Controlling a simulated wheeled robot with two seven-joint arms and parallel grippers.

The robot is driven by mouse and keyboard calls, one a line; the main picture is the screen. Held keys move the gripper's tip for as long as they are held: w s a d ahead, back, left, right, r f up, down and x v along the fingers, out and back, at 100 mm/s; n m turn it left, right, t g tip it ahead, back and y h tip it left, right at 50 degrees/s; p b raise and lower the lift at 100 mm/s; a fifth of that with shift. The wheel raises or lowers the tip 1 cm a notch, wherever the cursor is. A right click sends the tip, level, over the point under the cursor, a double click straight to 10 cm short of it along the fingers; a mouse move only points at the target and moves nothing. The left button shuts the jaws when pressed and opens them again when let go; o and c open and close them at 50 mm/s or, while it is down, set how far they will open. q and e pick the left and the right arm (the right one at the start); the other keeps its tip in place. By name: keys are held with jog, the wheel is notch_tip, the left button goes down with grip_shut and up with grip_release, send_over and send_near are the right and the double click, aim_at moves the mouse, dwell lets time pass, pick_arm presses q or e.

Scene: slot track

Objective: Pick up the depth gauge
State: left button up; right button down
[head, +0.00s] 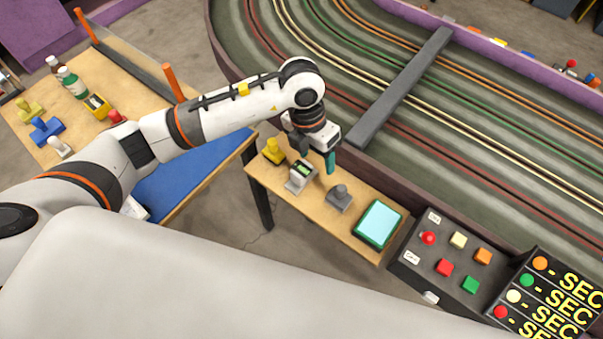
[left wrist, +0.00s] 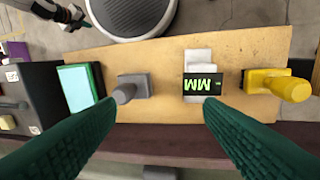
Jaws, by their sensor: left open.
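The depth gauge (head: 300,175), a white block with a black display, stands on a narrow wooden bench. In the left wrist view the gauge (left wrist: 198,86) shows its display with green "MM" lettering upside down. My left gripper (head: 318,156) is open and empty above the bench's track-side edge, near the gauge. Its teal fingers show in the left wrist view (left wrist: 155,108), with the gauge towards the right finger and apart from it. Part of what looks like my right gripper (left wrist: 72,16) shows at the top left there; its jaws are unclear.
A yellow knobbed piece (head: 273,151) and a grey knobbed piece (head: 340,197) flank the gauge. A green-framed tablet (head: 378,223) lies at the bench's right end, beside a button box (head: 445,262). The slot track (head: 400,150) borders the bench. Another table (head: 60,120) holds bottles and pieces.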

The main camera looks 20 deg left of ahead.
aim_at(302, 168)
pick_arm(q)
jog(key=a+y, duration=0.1)
jog(key=w+a+y, duration=0.1)
jog(key=a, duration=0.1)
jog(key=shift+w+a+f, duration=0.1)
jog(key=shift+a+f, duration=0.05)
jog(key=shift+a, duration=0.15)
notch_tip(302, 168, down, 5)
jog(key=shift+f+p, duration=0.2)
jog(key=shift+p, duration=0.2)
jog(key=shift+f+p, duration=0.5)
jog(key=shift+f, duration=2.55)
jog(key=shift+c, duration=0.5)
jog(key=shift+r, duration=0.1)
jog(key=c, duration=1.1)
